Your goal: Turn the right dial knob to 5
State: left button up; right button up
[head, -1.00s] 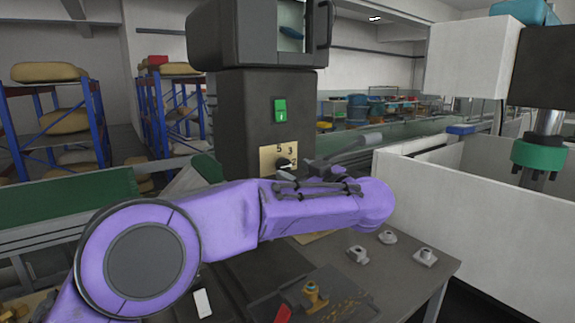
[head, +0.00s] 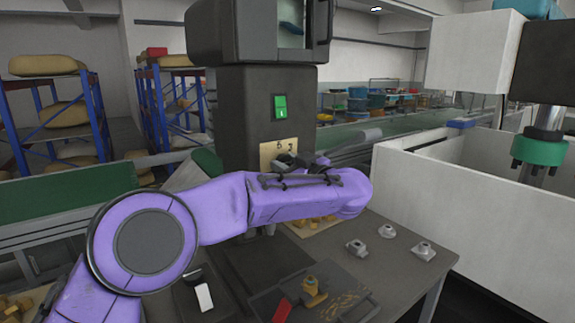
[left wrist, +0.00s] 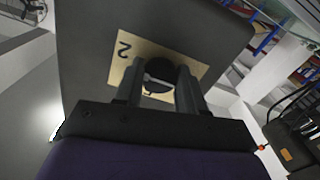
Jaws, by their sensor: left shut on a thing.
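The dial's tan plate (head: 268,156) is on the front of the dark machine column (head: 265,110), below a green switch (head: 280,107). Parts of the numbers 5 and 3 show at its top edge. My purple left arm covers the knob in the head view. In the left wrist view the round black knob (left wrist: 159,73) sits between the two fingers of my left gripper (left wrist: 160,80), which is shut on it. A pale line crosses the knob. An upside-down 2 shows on the plate (left wrist: 127,62) to its left. My right gripper is not in view.
The dark worktable (head: 400,279) below holds several small grey metal parts, a tray (head: 345,296) with a brass-coloured piece, and a red item (head: 283,309). A white-walled tank (head: 420,200) stands close on the right.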

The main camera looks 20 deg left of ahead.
pick_arm(q)
jog(key=n+b, duration=0.3)
jog(key=n, duration=0.5)
jog(key=shift+f, duration=0.15)
jog(key=n+b, duration=0.3)
jog(key=n, duration=0.2)
jog(key=shift+n, duration=0.4)
jog(key=shift+n+b, duration=1.05)
jog(key=shift+n, duration=0.85)
jog(key=o, duration=1.1)
jog(key=shift+r, duration=0.2)
jog(key=shift+c, duration=0.2)
jog(key=b+v, duration=0.2)
jog(key=v, duration=0.8)
jog(key=shift+d+b, duration=0.25)
jog(key=shift+b, duration=0.1)
jog(key=shift+s, duration=0.15)
